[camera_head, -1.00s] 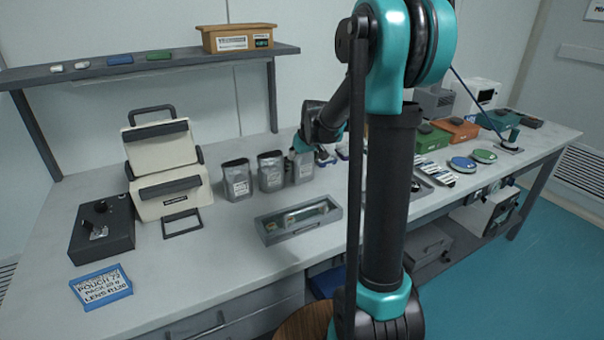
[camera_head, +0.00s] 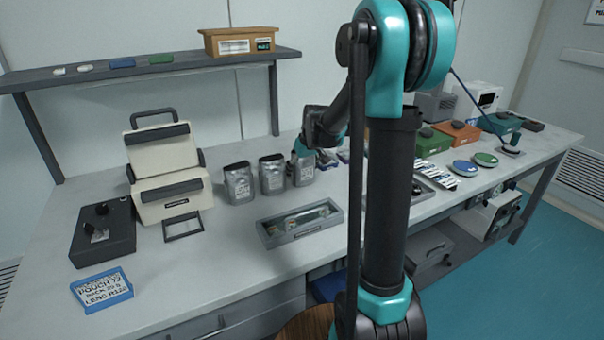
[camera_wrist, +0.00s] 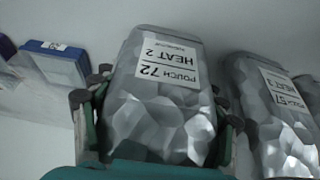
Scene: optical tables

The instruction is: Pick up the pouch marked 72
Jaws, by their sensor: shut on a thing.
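The pouch marked 72 (camera_wrist: 160,115) is a silver foil bag with a white label reading "POUCH 72 HEAT 2", seen upside down in the wrist view. My gripper (camera_wrist: 158,125) has a finger on each side of it and is shut on it. In the head view this pouch (camera_head: 303,175) is the rightmost of three silver pouches in a row, and my gripper (camera_head: 303,152) is at its top. The pouch marked 57 (camera_wrist: 282,115) stands beside it in the wrist view. I cannot tell whether the held pouch touches the table.
Two other pouches stand left of the held one, the middle one (camera_head: 272,175) close by. A grey tray (camera_head: 300,224) lies in front. A cream case (camera_head: 165,170), black box (camera_head: 103,232) and blue-framed sign (camera_head: 102,288) are at left. A shelf (camera_head: 180,66) spans the back.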

